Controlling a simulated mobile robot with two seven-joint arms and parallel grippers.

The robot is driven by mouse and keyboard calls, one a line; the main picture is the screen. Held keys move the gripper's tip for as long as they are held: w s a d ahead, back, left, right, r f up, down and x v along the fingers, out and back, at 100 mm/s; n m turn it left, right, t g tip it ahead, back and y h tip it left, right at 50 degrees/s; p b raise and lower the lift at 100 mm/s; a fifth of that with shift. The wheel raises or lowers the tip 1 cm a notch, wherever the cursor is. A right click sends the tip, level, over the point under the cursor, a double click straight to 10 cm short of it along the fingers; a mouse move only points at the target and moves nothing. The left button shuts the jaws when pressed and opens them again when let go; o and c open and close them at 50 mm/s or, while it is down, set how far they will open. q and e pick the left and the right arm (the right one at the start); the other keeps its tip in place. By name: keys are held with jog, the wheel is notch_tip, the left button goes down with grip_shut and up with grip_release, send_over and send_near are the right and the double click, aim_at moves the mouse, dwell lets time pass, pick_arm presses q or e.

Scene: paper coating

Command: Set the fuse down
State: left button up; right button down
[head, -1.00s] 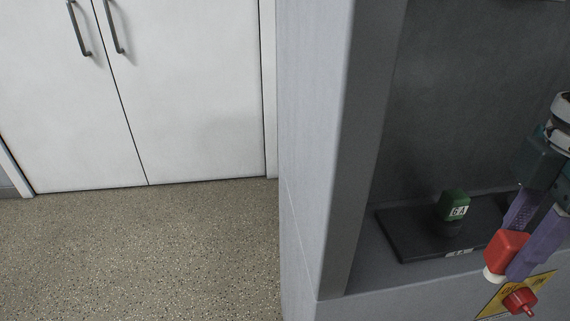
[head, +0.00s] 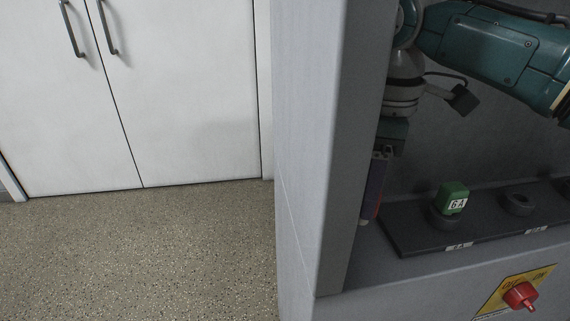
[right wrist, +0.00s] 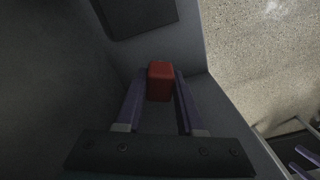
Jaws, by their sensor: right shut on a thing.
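My right gripper (head: 369,212) is in the recess, close to its left side wall. It is shut on a red fuse (right wrist: 160,82), seen between the purple fingers in the right wrist view. In the head view only a sliver of the red fuse (head: 370,206) shows, partly covered by a finger and the wall edge. The fuse is left of the black fuse board (head: 420,238) and off it. Whether it touches the ledge cannot be told. Another gripper's purple fingers, apparently my left one (right wrist: 304,163), show apart at the lower right of the wrist view.
A green fuse (head: 453,197) marked 6A sits in a socket on the board. The socket to its right (head: 518,203) is empty. A red knob (head: 520,295) on a yellow plate is on the front face. Grey ledge (head: 375,262) is bare left of the board.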

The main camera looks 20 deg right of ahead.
jog(key=shift+w+f+b, duration=0.2)
jog(key=shift+f+b, duration=0.25)
jog(key=shift+f, duration=1.5)
jog(key=shift+f, duration=0.2)
jog(key=c, duration=0.5)
grip_release()
notch_tip(320, 180, up, 12)
jog(key=shift+r+p, duration=0.2)
jog(key=shift+p, duration=0.95)
